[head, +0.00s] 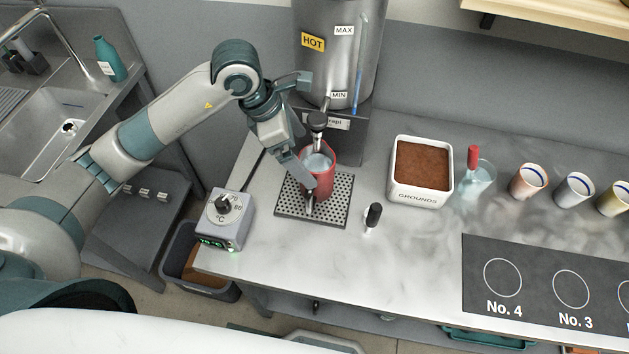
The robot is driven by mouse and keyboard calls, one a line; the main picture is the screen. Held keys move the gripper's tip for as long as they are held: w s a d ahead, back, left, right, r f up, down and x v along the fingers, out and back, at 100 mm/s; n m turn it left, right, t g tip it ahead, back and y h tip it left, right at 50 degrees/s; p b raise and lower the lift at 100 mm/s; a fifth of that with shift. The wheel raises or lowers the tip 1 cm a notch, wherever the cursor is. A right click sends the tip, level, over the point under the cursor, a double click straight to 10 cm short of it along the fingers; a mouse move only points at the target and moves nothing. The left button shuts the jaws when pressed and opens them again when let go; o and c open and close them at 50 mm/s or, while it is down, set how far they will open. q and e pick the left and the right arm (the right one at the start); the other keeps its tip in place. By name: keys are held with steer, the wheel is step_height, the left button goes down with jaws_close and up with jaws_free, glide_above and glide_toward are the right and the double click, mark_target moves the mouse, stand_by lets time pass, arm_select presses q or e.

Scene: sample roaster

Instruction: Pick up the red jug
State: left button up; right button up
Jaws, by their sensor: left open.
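The red jug (325,184) stands upright on the dark perforated drip tray (335,210), under the tap of the steel hot-water urn (341,60). Pale liquid or a light inside shows at its open top. My left gripper (308,190) reaches down from the upper left at the jug's left and near side. Its jaws are open, and a finger covers part of the jug's left side. I cannot tell whether the fingers touch the jug. My right gripper is not in view.
A grey temperature box (229,220) stands left of the tray. A white grounds bin (421,172), a glass with a red-handled tool (474,178) and several cups (529,181) stand to the right. A small black-knobbed item (372,217) stands near the tray. The front counter is mostly clear.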

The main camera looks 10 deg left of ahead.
mark_target(310, 160)
arm_select(q)
steer(key=p+x, duration=0.2)
steer(key=x, duration=0.2)
steer(key=shift+w+d, duration=0.1)
steer(key=shift+d, duration=0.1)
steer(key=shift+c, duration=0.7)
jaws_close()
